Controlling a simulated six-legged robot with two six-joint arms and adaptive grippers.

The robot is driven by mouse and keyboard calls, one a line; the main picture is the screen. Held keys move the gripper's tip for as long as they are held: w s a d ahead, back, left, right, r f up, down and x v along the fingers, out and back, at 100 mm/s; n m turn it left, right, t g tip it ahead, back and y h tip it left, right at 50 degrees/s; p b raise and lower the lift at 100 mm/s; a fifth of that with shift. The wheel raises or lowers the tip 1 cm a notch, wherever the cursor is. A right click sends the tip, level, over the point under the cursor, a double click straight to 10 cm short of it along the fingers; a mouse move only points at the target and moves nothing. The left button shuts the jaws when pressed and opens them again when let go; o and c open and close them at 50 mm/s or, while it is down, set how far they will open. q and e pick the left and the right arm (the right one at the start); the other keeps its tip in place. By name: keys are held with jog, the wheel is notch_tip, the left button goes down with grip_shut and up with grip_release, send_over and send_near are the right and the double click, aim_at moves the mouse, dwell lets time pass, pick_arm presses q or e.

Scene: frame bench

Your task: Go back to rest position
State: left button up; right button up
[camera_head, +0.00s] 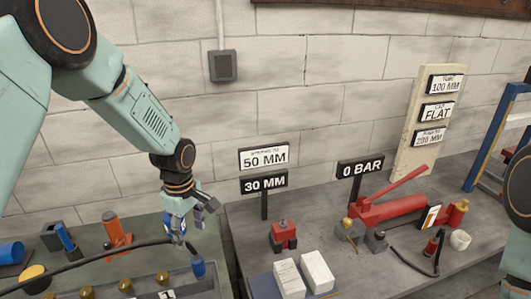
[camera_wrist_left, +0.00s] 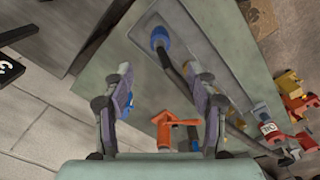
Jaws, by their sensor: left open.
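My left gripper (camera_head: 187,228) hangs fingers-down above the left bench in the head view. It is open, and nothing shows between its fingers in the left wrist view (camera_wrist_left: 168,85). A blue hose end (camera_head: 197,267) stands on the bench just below and to the right of it. The same blue end (camera_wrist_left: 160,38) shows ahead of the fingers in the left wrist view, apart from them. Part of my right arm shows at the right edge of the head view, but its gripper is out of view.
A black hose (camera_head: 90,258) crosses the left bench, near an orange tool (camera_head: 117,232) and several brass fittings (camera_head: 125,285). The right bench holds a red pump (camera_head: 390,211), a small red-and-black block (camera_head: 283,235) and white boxes (camera_head: 317,272). Signs (camera_head: 263,182) stand behind; a gap separates the benches.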

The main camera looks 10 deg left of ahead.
pick_arm(q)
jog(key=s+d+f+m, duration=0.45)
jog(key=s+f, duration=0.35)
jog(key=s, duration=0.3)
jog(key=s+d+f+m, duration=0.4)
jog(key=s+f+m, duration=0.25)
jog(key=s, duration=0.45)
jog(key=s+m, duration=0.4)
jog(key=s, duration=0.6)
notch_tip(320, 180, down, 21)
jog(key=b, duration=2)
jog(key=shift+w+b, duration=0.25)
jog(key=shift+b, duration=0.15)
pick_arm(e)
notch_tip(320, 180, down, 21)
jog(key=shift+r, duration=0.15)
pick_arm(q)
jog(key=shift+a, duration=0.1)
jog(key=shift+c, duration=0.4)
pick_arm(e)
jog(key=shift+c, duration=0.5)
pick_arm(q)
jog(key=c, duration=0.3)
pick_arm(e)
jog(key=c, duration=0.3)
pick_arm(q)
jog(key=shift+s, duration=0.1)
jog(key=shift+c, duration=0.2)
pick_arm(e)
jog(key=shift+w, duration=0.1)
